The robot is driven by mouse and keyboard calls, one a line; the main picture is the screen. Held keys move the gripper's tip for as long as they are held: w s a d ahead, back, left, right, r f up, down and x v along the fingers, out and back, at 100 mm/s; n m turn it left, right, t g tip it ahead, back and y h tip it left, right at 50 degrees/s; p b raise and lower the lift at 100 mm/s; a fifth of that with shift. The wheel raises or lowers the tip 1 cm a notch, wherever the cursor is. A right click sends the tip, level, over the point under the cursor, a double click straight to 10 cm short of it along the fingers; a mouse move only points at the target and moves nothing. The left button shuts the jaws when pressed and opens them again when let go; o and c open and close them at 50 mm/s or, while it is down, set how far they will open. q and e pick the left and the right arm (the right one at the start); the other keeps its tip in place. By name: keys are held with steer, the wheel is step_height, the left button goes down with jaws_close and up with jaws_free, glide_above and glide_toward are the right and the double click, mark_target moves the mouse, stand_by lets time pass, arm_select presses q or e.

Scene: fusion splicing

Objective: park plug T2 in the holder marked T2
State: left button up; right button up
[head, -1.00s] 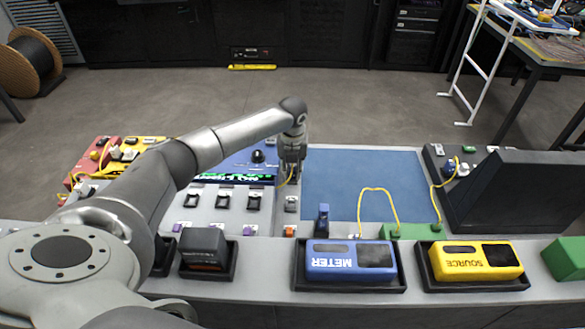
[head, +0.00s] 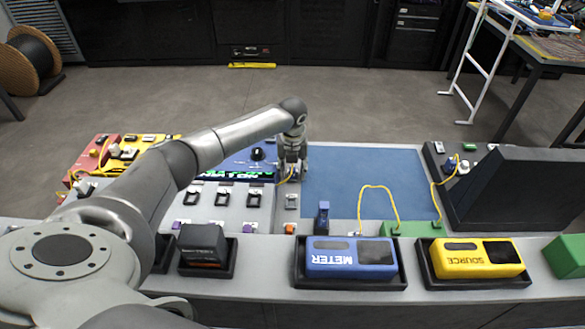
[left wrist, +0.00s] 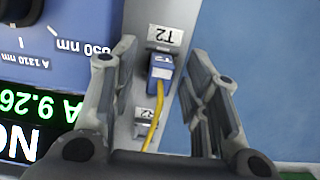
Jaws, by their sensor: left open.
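Plug T2 (left wrist: 161,72) is a small blue plug with its own T2 label and a yellow cable (left wrist: 152,130). In the left wrist view it sits against the grey mount below the T2 label plate (left wrist: 165,36), seemingly seated in the holder; its far end is hidden. My left gripper (left wrist: 162,60) is open, with one finger on each side of the plug and visible gaps to both. In the head view my left gripper (head: 291,165) is low over the grey strip between the display unit and the blue mat, hiding the plug. My right gripper is not in view.
Another grey holder (head: 291,201) is nearer me. The blue METER (head: 345,262) and yellow SOURCE (head: 482,262) boxes lie in front trays.

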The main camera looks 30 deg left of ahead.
arm_select(q)
step_height(320, 180, up, 12)
steer(key=s, duration=0.1)
steer(key=shift+d, duration=0.4)
steer(key=shift+s, duration=0.1)
